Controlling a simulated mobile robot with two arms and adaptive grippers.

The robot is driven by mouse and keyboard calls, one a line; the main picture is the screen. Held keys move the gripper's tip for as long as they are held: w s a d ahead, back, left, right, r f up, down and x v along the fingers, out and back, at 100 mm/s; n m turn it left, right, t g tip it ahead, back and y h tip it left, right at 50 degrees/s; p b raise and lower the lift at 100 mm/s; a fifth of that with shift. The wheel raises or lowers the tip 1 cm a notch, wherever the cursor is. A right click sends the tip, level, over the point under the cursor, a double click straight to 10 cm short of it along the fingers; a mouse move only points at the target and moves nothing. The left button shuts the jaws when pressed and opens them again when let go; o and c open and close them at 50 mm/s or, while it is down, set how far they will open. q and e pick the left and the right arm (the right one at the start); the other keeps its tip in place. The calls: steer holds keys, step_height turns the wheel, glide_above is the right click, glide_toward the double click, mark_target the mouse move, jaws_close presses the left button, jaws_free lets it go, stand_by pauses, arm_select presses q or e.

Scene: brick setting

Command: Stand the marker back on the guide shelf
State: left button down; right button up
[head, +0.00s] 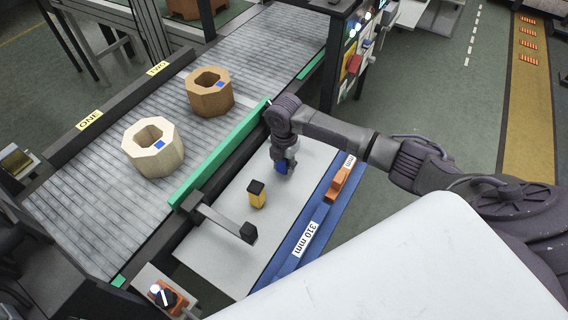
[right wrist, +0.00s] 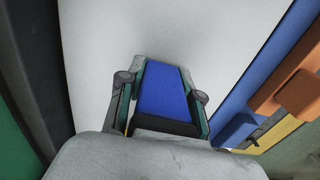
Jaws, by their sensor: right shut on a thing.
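My right gripper (head: 284,166) is shut on a blue block-like marker (right wrist: 165,92), low over the pale grey shelf (head: 225,235) beside the conveyor. In the right wrist view the blue face lies between both fingers, with a black band at its near end. In the head view only a little blue shows, the rest is hidden by the gripper. I cannot tell whether it touches the shelf. A yellow marker with a black top (head: 257,195) stands upright on the shelf, nearer to me than the gripper. My left gripper is not in view.
A green guide rail (head: 218,155) borders the conveyor (head: 85,190), which carries a pale octagonal block (head: 152,165) and a brown one (head: 209,104). An orange slider (head: 340,182) sits on the blue rail labelled 310 mm (head: 280,265).

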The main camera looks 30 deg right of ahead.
steer(key=shift+f, duration=0.35)
steer(key=shift+f, duration=0.1)
steer(key=o, duration=0.9)
step_height(320, 180, up, 12)
steer(key=shift+r+b, duration=0.15)
steer(key=shift+b, duration=0.4)
